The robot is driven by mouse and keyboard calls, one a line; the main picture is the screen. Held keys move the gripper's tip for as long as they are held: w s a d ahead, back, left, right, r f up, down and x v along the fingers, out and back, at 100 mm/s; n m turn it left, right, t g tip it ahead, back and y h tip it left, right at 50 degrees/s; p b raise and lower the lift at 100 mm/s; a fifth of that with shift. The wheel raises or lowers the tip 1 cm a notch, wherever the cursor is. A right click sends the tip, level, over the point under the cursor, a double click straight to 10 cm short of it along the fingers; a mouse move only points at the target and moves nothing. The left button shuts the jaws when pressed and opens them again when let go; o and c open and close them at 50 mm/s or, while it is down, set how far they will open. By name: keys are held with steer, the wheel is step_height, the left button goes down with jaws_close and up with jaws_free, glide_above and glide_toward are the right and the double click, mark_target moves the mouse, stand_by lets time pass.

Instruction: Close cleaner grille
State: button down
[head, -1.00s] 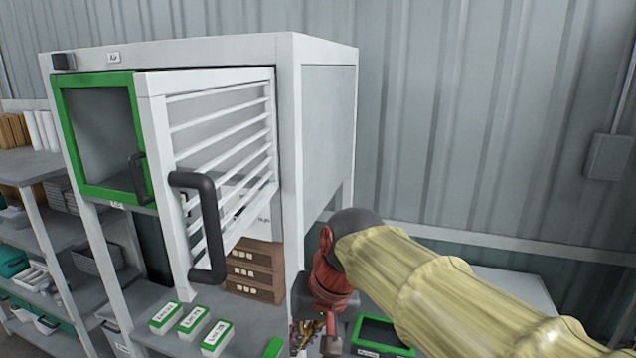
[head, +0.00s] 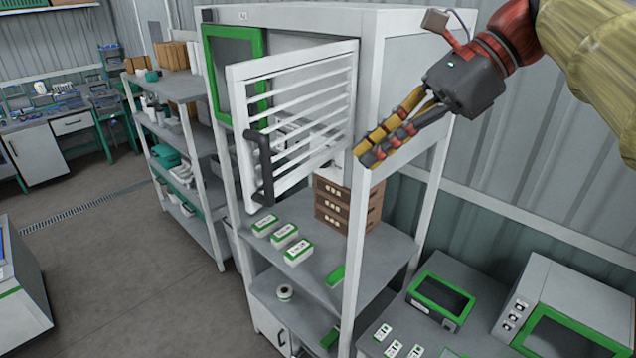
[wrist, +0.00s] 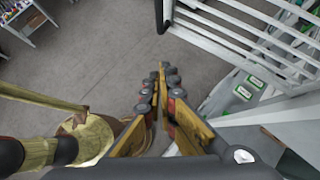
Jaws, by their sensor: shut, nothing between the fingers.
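The cleaner grille (head: 300,112) is a white slatted door with a black handle (head: 264,168). It stands swung open from the white cabinet (head: 373,45), hinged at its right side, with its free left edge out toward the room. In the wrist view the grille (wrist: 262,32) is at upper right, and the black handle (wrist: 162,14) is at the top. My gripper (head: 366,157) is shut and empty. It appears in front of the cabinet's right front post, right of the grille, with no clear contact. In the wrist view the fingers (wrist: 163,112) are together over the floor.
A green-framed window door (head: 236,75) is left of the grille. Wooden boxes (head: 347,203) and several green-and-white packs (head: 284,236) sit on the shelf below. Shelving (head: 180,130) stands left. A bench with green-framed devices (head: 441,297) stands right. The floor (head: 120,235) at left is clear.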

steer(key=a+r+p+x, duration=0.1)
steer(key=a+r+x, duration=0.1)
steer(key=x, duration=1)
steer(key=shift+a+f, duration=0.15)
steer(key=shift+f, duration=0.05)
steer(key=shift+s, duration=0.1)
steer(key=shift+a, duration=0.1)
